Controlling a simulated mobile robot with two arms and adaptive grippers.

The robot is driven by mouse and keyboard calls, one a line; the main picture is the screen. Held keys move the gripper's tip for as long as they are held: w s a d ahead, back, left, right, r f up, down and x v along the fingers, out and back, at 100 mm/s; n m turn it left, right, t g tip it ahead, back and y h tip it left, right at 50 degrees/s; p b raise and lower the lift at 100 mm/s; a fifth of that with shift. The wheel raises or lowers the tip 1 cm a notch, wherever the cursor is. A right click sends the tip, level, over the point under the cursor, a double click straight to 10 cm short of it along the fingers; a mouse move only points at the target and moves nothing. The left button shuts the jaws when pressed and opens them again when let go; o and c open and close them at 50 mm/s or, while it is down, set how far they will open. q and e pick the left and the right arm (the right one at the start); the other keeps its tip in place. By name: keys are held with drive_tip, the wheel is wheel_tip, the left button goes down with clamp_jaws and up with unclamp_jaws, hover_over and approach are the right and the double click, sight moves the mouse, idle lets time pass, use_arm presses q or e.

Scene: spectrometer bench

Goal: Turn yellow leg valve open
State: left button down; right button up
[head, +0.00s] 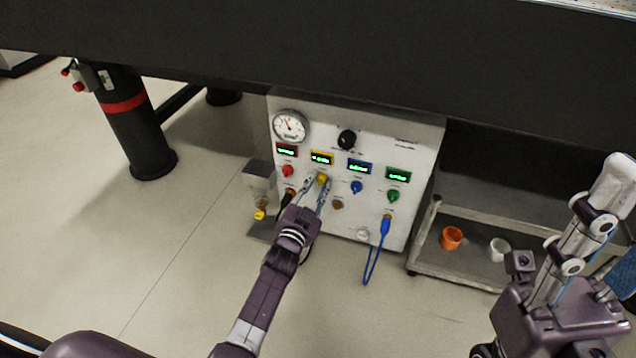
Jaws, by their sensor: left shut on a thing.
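The yellow valve knob (323,179) is on the white front panel (385,225), just below the yellow-framed display (321,158). My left gripper (317,184) reaches up to the panel from below. Its fingers are on both sides of the knob and shut on it. The fingers hide part of the knob, so its turned angle is hard to read. My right gripper (580,240) is raised at the right edge, well away from the panel, and its jaw opening cannot be made out.
Red (288,171), blue (357,187) and green (392,195) knobs sit beside the yellow one. A blue cable (377,250) hangs from the panel. A dark table edge (330,60) overhangs it. A cart (470,262) with orange (451,238) and white cups stands right.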

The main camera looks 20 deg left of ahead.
use_arm(q)
drive_tip(key=shift+m, duration=1.8)
drive_tip(key=c, duration=1.7)
unclamp_jaws()
drive_tip(key=s, duration=1.2)
drive_tip(key=shift+a, duration=0.2)
